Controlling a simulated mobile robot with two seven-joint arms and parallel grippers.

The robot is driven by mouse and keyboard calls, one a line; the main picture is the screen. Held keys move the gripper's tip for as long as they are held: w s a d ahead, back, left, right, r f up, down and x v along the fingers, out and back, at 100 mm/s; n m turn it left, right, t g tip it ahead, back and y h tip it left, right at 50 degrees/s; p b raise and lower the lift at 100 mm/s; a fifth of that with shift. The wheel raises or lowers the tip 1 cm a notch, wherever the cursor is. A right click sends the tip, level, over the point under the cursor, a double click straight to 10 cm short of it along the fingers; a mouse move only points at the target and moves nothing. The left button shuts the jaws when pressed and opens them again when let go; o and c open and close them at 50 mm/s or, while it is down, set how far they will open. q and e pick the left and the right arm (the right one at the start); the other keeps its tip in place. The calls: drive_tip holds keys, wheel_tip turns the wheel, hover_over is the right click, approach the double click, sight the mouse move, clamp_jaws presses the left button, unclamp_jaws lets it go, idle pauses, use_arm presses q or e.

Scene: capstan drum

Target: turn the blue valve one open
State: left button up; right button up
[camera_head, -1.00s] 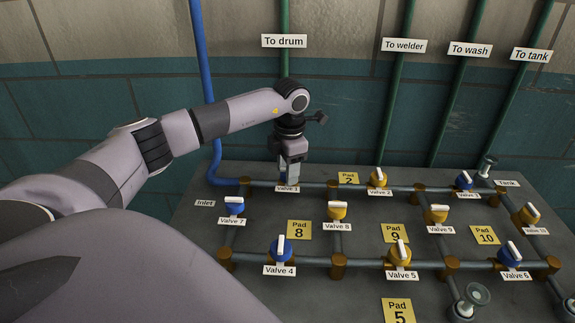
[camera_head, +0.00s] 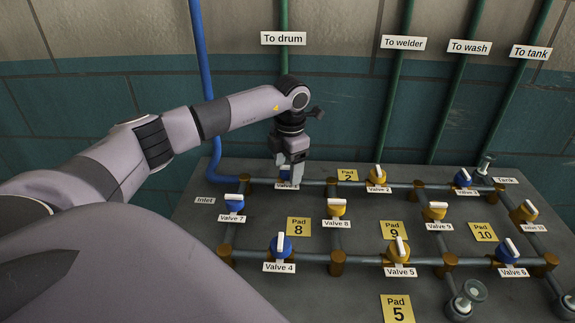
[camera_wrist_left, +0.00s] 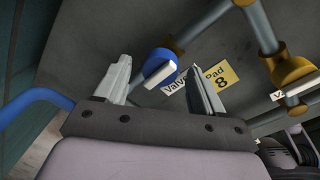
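The blue valve one (camera_head: 286,173) stands at the back left of the pipe board, mostly hidden behind my left gripper in the head view. My left gripper (camera_head: 290,164) points down over it. In the left wrist view, the valve (camera_wrist_left: 162,65) shows its blue body and white handle between the two spread fingers of my left gripper (camera_wrist_left: 160,85). The handle lies at a slant, with visible space to each finger. The wrist view does not clearly show how high the fingertips are. My right gripper is in neither view.
Blue valve seven (camera_head: 234,206) and yellow valve eight (camera_head: 336,210) stand nearby, with the Pad 8 plate (camera_head: 298,227) between them. A blue pipe (camera_head: 213,155) rises left of the gripper. Several more valves and pipes fill the board to the right.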

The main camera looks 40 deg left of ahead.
use_arm(q)
drive_tip(key=shift+s+d+r+b, duration=0.15)
drive_tip(key=shift+r+b, duration=0.1)
drive_tip(key=shift+r, duration=1.55)
drive_tip(key=shift+w+d+r+b, duration=0.1)
drive_tip(key=shift+d+r+b, duration=0.1)
drive_tip(key=shift+r, duration=1.55)
drive_tip(key=shift+s, duration=0.1)
